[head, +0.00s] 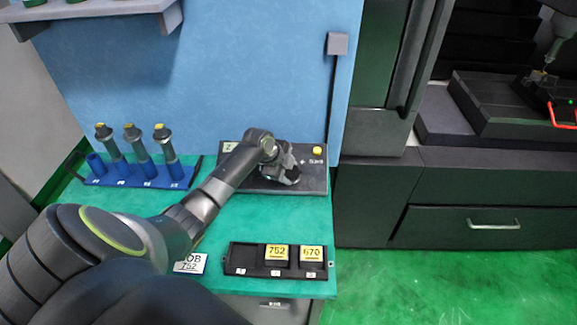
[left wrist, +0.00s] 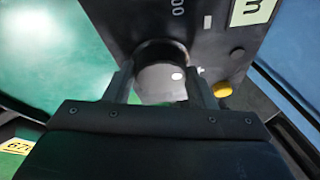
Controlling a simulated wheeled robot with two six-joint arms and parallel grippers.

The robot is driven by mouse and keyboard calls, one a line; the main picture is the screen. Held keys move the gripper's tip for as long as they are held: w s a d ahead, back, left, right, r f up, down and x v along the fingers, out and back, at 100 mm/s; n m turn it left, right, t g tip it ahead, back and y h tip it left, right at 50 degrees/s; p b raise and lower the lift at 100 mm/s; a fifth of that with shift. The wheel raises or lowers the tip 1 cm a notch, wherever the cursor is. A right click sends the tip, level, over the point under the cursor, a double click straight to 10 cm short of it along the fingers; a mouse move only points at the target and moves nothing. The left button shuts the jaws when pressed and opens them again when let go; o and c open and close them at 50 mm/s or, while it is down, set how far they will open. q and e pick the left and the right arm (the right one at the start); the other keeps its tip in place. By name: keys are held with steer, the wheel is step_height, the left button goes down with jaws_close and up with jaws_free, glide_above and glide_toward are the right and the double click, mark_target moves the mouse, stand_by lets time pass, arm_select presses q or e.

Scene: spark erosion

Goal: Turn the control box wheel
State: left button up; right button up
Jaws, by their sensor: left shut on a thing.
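The control box (head: 310,185) is a dark flat panel lying on the green bench against the blue wall. It has a yellow button (head: 318,150), also seen in the left wrist view (left wrist: 222,89). My left gripper (head: 290,175) is over the middle of the box. In the left wrist view its two fingers (left wrist: 163,86) are shut on the sides of a round dark wheel (left wrist: 161,50) with a pale face. In the head view the gripper hides most of the wheel. My right gripper is not in view.
A blue rack (head: 140,183) with several yellow-topped holders stands at the left. A black tray (head: 241,259) with yellow-labelled blocks 752 (head: 277,253) and 670 (head: 311,254) lies at the front, beside a white job card (head: 190,264). A shelf (head: 90,10) overhangs at upper left.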

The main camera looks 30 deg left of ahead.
arm_select(q)
steer(key=n+p, duration=0.1)
steer(key=n, duration=0.1)
steer(key=n+t+y+p, duration=0.1)
steer(key=n, duration=0.1)
steer(key=shift+d+r+n, duration=0.1)
steer(key=shift+r+n, duration=0.1)
steer(key=shift+n, duration=0.1)
steer(key=shift+s+d+f+n+t+y+p, duration=0.1)
steer(key=shift+n+t+y+p, duration=0.3)
steer(key=shift+n+p, duration=0.55)
steer(key=shift+f+n+t+y+p, duration=0.1)
steer(key=shift+n+t+y+p, duration=0.35)
steer(key=shift+n, duration=0.9)
steer(key=o, duration=1)
steer(key=shift+f, duration=0.1)
steer(key=shift+c, duration=0.2)
steer(key=shift+s, duration=0.15)
steer(key=b+v, duration=0.1)
steer(key=v, duration=1.6)
steer(key=shift+r+b, duration=0.4)
steer(key=shift+d, duration=0.1)
